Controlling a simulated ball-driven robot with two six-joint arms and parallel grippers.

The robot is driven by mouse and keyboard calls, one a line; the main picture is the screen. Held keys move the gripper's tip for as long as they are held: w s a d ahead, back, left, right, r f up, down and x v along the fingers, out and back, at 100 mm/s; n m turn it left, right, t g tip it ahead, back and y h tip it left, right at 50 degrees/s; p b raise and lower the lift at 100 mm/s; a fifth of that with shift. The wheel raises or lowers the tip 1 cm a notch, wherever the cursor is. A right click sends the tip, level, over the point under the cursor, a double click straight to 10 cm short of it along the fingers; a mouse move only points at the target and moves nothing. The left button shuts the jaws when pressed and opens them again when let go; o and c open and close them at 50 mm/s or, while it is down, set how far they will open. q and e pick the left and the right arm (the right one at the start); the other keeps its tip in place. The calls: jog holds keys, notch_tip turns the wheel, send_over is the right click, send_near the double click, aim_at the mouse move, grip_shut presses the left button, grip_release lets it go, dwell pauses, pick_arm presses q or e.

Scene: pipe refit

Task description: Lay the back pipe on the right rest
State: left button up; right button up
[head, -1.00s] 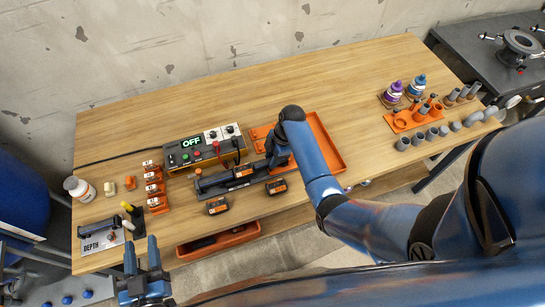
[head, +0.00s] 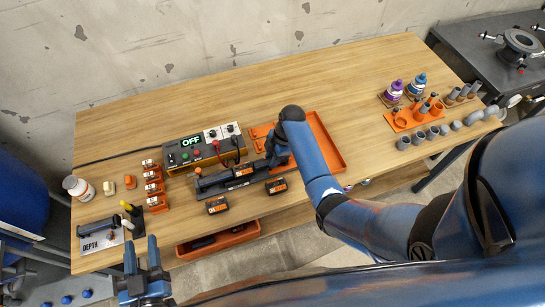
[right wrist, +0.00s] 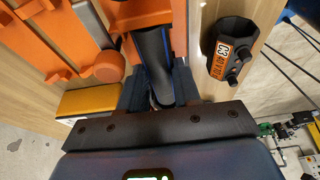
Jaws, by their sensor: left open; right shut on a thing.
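In the right wrist view a dark grey pipe (right wrist: 153,58) runs between the two dark fingers of my right gripper (right wrist: 157,92), which is shut on it. Orange parts flank the pipe there; I cannot tell whether they touch it. In the head view my right gripper (head: 277,152) is over the bench, at the right end of a long dark fixture (head: 232,180) and beside the orange tray (head: 335,160). My arm hides most of the pipe there. I cannot make out the right rest for certain. My left gripper (head: 141,254) is open and empty at the bench's front left.
A control box (head: 200,152) reading OFF stands behind the fixture. Two black-and-orange batteries (head: 217,204) lie in front of it. Orange clips (head: 153,180) and a white bottle (head: 78,187) are at the left.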

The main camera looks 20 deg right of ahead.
jog(key=o, duration=1.2)
jog(key=shift+o, duration=0.2)
jog(key=shift+r, duration=0.1)
jog(key=shift+r+p, duration=3.4)
jog(key=shift+r, duration=0.3)
